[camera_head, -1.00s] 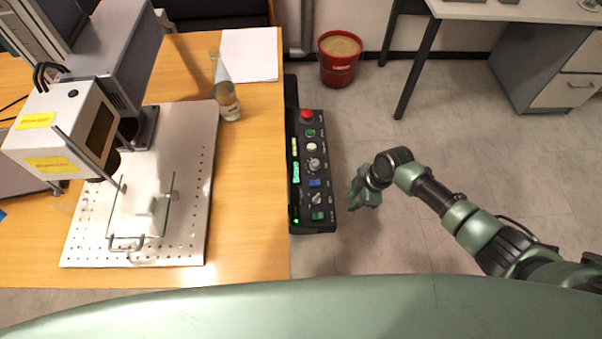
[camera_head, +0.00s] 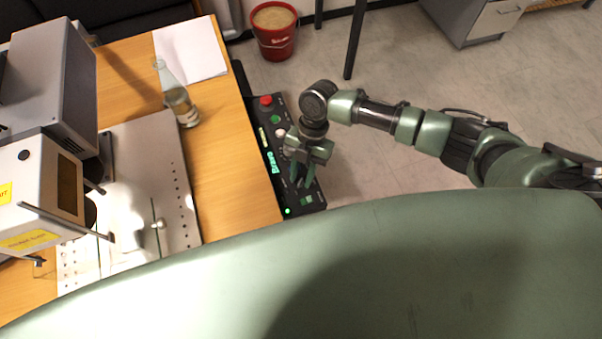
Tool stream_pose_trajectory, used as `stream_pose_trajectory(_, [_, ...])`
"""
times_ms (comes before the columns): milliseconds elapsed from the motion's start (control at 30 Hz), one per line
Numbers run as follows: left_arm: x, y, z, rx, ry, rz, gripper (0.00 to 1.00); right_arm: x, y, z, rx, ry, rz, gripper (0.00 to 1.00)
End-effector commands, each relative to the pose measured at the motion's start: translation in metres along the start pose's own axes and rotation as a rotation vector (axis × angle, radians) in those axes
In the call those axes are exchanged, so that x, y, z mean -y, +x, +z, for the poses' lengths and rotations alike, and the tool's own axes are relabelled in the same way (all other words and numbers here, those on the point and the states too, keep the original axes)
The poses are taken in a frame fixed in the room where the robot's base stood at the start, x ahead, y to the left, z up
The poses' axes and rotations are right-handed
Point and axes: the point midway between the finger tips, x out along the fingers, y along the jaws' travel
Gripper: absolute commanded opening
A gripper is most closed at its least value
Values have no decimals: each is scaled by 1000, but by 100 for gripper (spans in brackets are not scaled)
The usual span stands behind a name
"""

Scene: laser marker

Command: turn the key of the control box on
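The control box (camera_head: 267,147) is a long black panel along the right edge of the wooden table, with a red button (camera_head: 266,101) at its far end. A green button (camera_head: 275,119) and a white button (camera_head: 280,132) follow it, and a lit green display (camera_head: 270,164) runs along the left side. My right gripper (camera_head: 303,182) is over the near half of the panel, fingers pointing down and apart, with nothing visible between them. It hides the middle controls, so I cannot make out the key. A green rocker (camera_head: 306,200) shows at the near end. My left gripper is not in view.
The laser marker (camera_head: 45,190) stands on a perforated plate (camera_head: 170,180) at left. A glass bottle (camera_head: 178,100) and white paper (camera_head: 190,50) are on the table (camera_head: 225,140). A red bucket (camera_head: 275,40) is on the floor. The floor right of the box is open.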

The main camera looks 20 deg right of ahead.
Motion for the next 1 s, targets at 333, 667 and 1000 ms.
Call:
stream_pose_trajectory(333, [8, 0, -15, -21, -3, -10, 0, 0, 7, 0, 0, 0, 1, 28])
stream_pose_trajectory(667, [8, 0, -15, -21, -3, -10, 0, 0, 6, 0, 0, 2, 1, 0])
stream_pose_trajectory(1000, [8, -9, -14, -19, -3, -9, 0, 1, 5, -1, 0, 89, 37, 0])
